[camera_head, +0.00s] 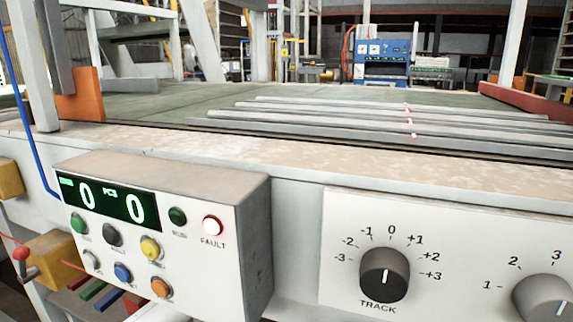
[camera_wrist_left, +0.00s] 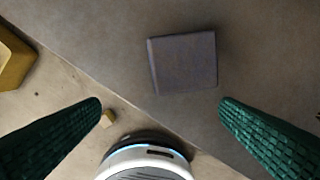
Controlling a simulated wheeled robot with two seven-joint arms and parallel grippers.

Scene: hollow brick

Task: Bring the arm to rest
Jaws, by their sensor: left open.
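My left gripper (camera_wrist_left: 160,104) shows in the left wrist view with its two green textured fingers wide apart. Nothing is between the fingers; they hang above the floor. Neither gripper nor arm shows in the head view. My right gripper is in neither view. A control box (camera_head: 160,235) fills the lower left of the head view, with a display reading 0 and 0, several coloured buttons and a lit red FAULT lamp (camera_head: 212,225). To its right is a panel with a black TRACK knob (camera_head: 385,271).
A long machine frame (camera_head: 330,165) crosses the head view, with grey bars (camera_head: 330,120) on its green bed. A blue machine (camera_head: 382,60) stands behind. In the left wrist view, a dark square slab (camera_wrist_left: 183,62) lies on the floor and a yellow block (camera_wrist_left: 14,58) is at the left edge.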

